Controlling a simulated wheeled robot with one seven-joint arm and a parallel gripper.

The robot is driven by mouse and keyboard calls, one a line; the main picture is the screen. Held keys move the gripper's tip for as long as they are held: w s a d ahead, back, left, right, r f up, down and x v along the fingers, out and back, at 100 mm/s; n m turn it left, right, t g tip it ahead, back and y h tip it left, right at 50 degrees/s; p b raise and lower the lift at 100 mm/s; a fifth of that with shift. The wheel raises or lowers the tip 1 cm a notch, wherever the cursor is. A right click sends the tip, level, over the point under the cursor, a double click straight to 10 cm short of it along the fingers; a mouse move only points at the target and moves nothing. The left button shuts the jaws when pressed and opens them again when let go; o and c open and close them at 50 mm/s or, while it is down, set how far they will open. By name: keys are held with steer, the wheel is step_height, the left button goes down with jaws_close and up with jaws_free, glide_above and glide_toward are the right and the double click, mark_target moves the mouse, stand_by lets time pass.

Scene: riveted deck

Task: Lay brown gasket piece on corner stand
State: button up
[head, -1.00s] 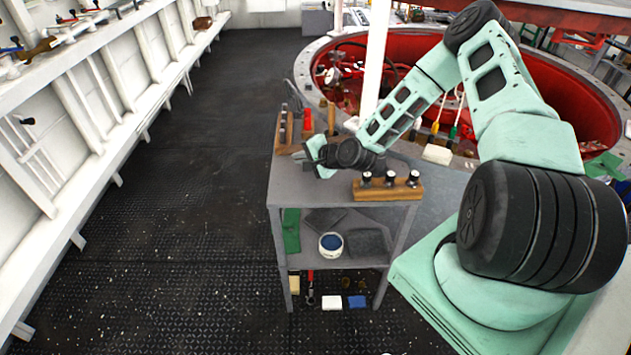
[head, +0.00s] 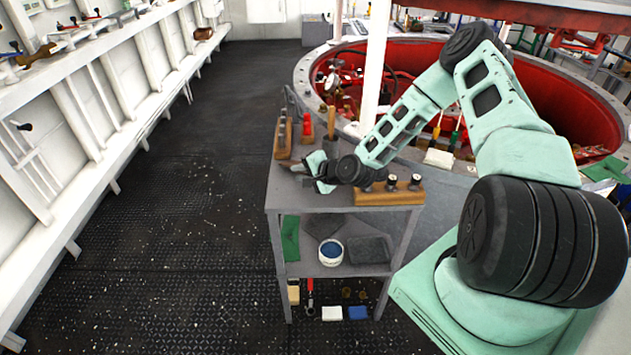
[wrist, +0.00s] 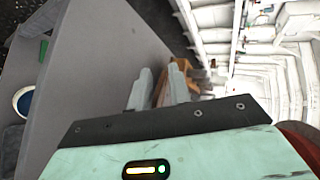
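My gripper (head: 305,170) is low over the top of a grey stand (head: 290,196), near its left side. I cannot tell which thing is the corner stand; this grey one has a top and lower shelves. In the wrist view the two pale fingers (wrist: 160,88) stand apart, with brown material showing between them. I cannot tell whether this is a brown gasket piece in the grip or the wooden rack behind. Small brown round pieces (head: 347,293) lie low under the stand; I cannot identify them.
A wooden tool rack (head: 283,150) stands just beyond my gripper. A wooden block with dark knobs (head: 390,198) is at the front right of the top. A blue-filled tub (head: 330,250) sits on the shelf.

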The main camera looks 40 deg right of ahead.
steer(key=p+v, duration=0.3)
steer(key=v, duration=0.5)
stand_by(0.4)
step_height(320, 180, up, 7)
steer(key=s+p, duration=0.2)
steer(key=p, duration=0.4)
steer(key=shift+s+d+r, duration=0.2)
steer(key=shift+s+d, duration=0.1)
steer(key=shift+d, duration=0.1)
